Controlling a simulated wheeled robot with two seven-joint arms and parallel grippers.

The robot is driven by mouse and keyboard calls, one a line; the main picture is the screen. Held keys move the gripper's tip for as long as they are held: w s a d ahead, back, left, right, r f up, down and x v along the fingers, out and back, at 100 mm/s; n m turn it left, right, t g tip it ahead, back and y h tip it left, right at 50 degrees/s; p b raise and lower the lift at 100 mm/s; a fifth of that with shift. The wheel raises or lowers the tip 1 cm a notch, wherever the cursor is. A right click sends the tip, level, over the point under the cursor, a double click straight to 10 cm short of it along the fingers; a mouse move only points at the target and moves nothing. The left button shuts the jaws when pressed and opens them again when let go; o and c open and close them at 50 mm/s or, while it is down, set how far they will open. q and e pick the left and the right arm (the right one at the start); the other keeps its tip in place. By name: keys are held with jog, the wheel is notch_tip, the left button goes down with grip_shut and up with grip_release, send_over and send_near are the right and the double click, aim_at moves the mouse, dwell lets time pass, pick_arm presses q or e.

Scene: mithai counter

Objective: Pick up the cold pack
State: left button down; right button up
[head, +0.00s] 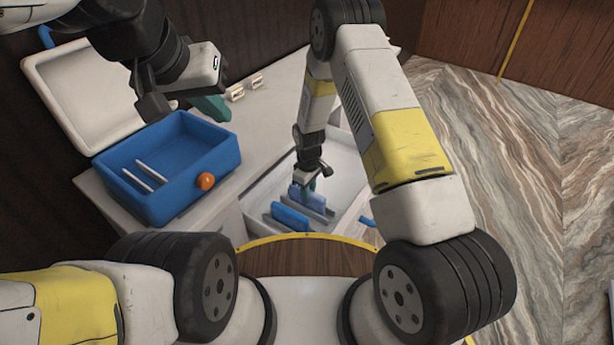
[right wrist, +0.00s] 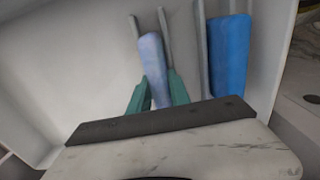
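Two blue cold packs stand on edge in the white bin (head: 345,165) in the head view. My right gripper (head: 309,187) reaches down into the bin. In the right wrist view its green fingers (right wrist: 158,92) lie close against both sides of a pale blue cold pack (right wrist: 152,58), which stands beside thin grey dividers. The other, deeper blue cold pack (right wrist: 229,55) stands to the right, clear of the fingers; in the head view it is the nearer one (head: 290,216). My left gripper (head: 190,103) hangs behind the blue cooler box; its finger gap is not clear.
The blue cooler box (head: 215,162) stands open on the counter at left, with thin white strips inside and an orange knob (head: 205,181) on its front. Its white lid (head: 75,85) leans back. Small white labelled pieces (head: 245,88) lie behind the box.

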grip_shut()
notch_tip(320, 180, up, 10)
dwell(0.5)
dwell(0.3)
